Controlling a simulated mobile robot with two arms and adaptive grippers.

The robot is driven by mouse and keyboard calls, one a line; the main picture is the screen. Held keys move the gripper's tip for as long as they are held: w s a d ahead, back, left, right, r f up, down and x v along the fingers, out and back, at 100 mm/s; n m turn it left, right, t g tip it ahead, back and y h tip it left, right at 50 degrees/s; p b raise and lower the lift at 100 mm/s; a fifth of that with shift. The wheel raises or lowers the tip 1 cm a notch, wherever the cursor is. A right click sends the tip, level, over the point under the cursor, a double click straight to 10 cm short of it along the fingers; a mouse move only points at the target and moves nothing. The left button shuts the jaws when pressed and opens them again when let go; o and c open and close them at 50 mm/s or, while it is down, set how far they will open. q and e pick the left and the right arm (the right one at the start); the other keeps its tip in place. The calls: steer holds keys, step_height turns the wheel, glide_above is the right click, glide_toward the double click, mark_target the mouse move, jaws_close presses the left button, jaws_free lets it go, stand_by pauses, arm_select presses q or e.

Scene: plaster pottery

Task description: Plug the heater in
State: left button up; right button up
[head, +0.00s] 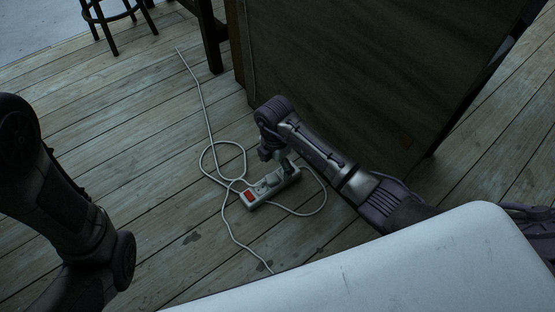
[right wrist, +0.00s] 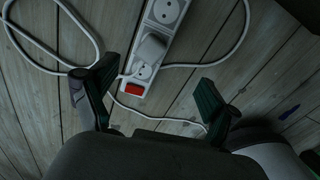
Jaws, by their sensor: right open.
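A white power strip (head: 258,199) with a red switch lies on the floor; it also shows in the right wrist view (right wrist: 165,35). A white plug (right wrist: 151,50) sits on the strip between a round socket near the top and one beside the red switch (right wrist: 133,89). Whether it is fully seated I cannot tell. My right gripper (head: 272,154) is above the strip. Its fingers are spread apart and empty in the wrist view (right wrist: 156,80), with the strip's switch end between them. My left arm is at the left edge; its gripper is out of view. No heater is visible.
White cord (head: 205,110) loops around the strip and runs to the upper left and the bottom. A dark wooden panel (head: 370,70) stands right behind my right arm. A stool (head: 115,20) is at the upper left. Plank floor (head: 130,130) on the left is mostly clear.

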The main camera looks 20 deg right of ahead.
mark_target(275, 180)
step_height(275, 180, down, 8)
steer(key=b, duration=0.5)
steer(key=shift+w+f, duration=0.1)
step_height(275, 180, up, 13)
steer(key=p, duration=1.1)
steer(key=shift+d+r, duration=0.2)
steer(key=shift+d, duration=0.05)
